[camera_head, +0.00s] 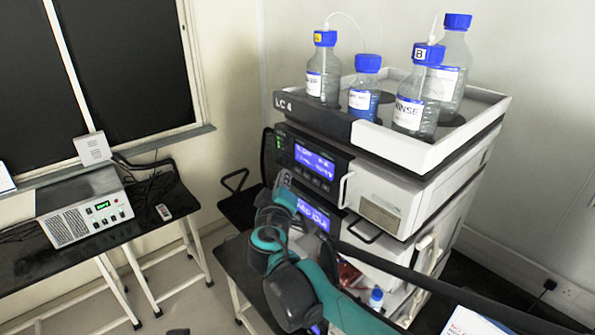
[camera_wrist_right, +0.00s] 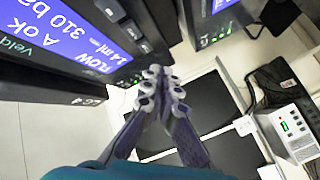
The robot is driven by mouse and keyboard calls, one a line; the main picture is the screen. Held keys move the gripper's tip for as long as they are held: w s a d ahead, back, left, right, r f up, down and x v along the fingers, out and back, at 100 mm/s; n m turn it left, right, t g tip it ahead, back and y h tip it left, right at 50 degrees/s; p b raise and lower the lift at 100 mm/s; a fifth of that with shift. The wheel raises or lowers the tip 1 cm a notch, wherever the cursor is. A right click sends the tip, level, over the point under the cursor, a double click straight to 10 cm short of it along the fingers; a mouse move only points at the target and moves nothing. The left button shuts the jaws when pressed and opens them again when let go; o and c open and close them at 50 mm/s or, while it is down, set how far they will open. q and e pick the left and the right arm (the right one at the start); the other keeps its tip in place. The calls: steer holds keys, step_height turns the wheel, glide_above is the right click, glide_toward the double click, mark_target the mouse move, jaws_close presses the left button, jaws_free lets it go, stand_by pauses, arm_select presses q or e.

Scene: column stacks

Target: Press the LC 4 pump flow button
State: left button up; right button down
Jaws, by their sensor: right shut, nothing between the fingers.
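The LC 4 stack (camera_head: 385,190) stands on a dark bench, with "LC 4" on its top tray. Its upper module has a lit blue display (camera_head: 315,160) with a row of small buttons below it. A lower module display (camera_head: 313,214) is partly hidden by my right arm. My right gripper (camera_head: 283,179) is in front of the stack, its fingers shut and empty. In the right wrist view, the shut fingertips (camera_wrist_right: 162,78) are beside a blue display (camera_wrist_right: 65,35) reading "FLOW" and "310 ba". Dark buttons (camera_wrist_right: 130,30) line that display, apart from the fingertips. My left gripper is not in view.
Several blue-capped bottles (camera_head: 323,68) stand in the white top tray (camera_head: 430,155). A small blue-capped vial (camera_head: 376,298) stands near my right arm. A white box with a green readout (camera_head: 85,216) is on the left table. Floor is clear between the tables.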

steer(key=s+a, duration=0.2)
steer(key=a, duration=0.1)
steer(key=shift+s, duration=0.15)
stand_by(0.6)
